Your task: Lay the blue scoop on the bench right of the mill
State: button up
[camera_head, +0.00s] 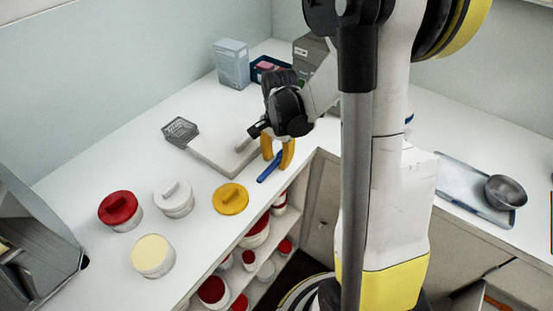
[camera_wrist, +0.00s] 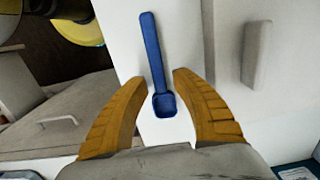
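The blue scoop (camera_head: 270,167) lies on the white bench (camera_head: 105,164) close to its front edge, beside a pale box. My gripper (camera_head: 276,162) points down over it with yellow fingers. In the wrist view the scoop (camera_wrist: 154,55) lies with its bowl between the spread fingers of my gripper (camera_wrist: 160,80) and its handle reaching beyond them. White bench shows on both sides of the bowl, so the fingers look open and apart from it. I cannot tell for sure which thing is the mill; a grey metal machine (camera_head: 35,245) stands at the far left.
A pale box with a bar handle (camera_head: 215,152) sits close left of my gripper. A tray with a metal bowl (camera_head: 506,192) is right.

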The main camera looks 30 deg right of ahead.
aim_at(278, 161)
notch_tip(278, 161, up, 12)
jog(key=p, duration=0.4)
jog(key=s+a+r+n+t, duration=0.7)
jog(key=s+a+r+n, duration=0.2)
jog(key=a+n, duration=0.4)
jog(key=shift+s+a+n, duration=0.25)
jog(key=shift+s+n, duration=0.35)
jog(key=shift+s, duration=0.3)
